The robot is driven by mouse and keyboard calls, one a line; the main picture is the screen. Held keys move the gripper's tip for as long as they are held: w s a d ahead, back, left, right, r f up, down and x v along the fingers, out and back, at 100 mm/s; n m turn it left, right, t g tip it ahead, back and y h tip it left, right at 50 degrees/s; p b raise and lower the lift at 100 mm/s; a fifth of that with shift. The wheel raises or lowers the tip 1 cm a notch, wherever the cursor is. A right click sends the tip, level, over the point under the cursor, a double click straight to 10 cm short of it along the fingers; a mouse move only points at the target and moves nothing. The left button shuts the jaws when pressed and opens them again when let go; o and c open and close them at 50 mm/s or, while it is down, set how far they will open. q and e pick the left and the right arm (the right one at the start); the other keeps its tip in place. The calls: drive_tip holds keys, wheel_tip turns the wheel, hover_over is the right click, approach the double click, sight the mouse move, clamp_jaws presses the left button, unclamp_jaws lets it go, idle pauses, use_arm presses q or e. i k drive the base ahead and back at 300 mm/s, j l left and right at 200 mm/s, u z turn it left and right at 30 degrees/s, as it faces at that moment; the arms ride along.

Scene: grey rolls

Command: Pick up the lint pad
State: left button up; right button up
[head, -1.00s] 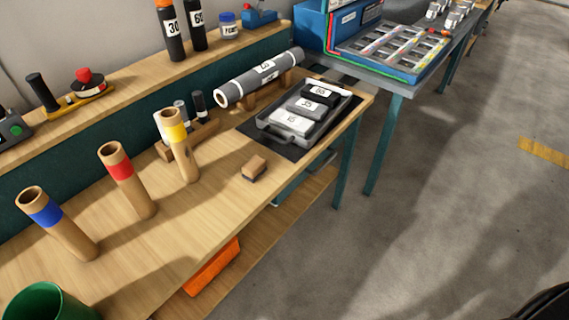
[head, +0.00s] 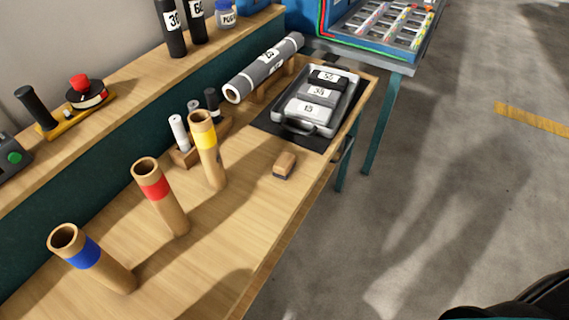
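A small tan block with a dark lower face (head: 285,165), which looks like the lint pad, lies on the wooden bench top (head: 225,225). It is near the bench's front edge, right of the yellow-banded tube and in front of the tray. Nothing touches it from above. Neither of my grippers shows in the head view.
Cardboard tubes with blue (head: 90,260), red (head: 160,196) and yellow (head: 207,150) bands stand left of the block. A grey tray (head: 290,123) with labelled pads sits behind it on a dark mat. A grey roll (head: 264,68) rests on supports. Bare bench surrounds the block.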

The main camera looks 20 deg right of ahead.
sight(284, 165)
drive_tip(key=l+u, duration=0.45)
drive_tip(key=k+l+u, duration=0.1)
drive_tip(key=l+u, duration=0.35)
drive_tip(key=k+l+u, duration=0.15)
drive_tip(key=u, duration=0.3)
drive_tip(key=l, duration=0.1)
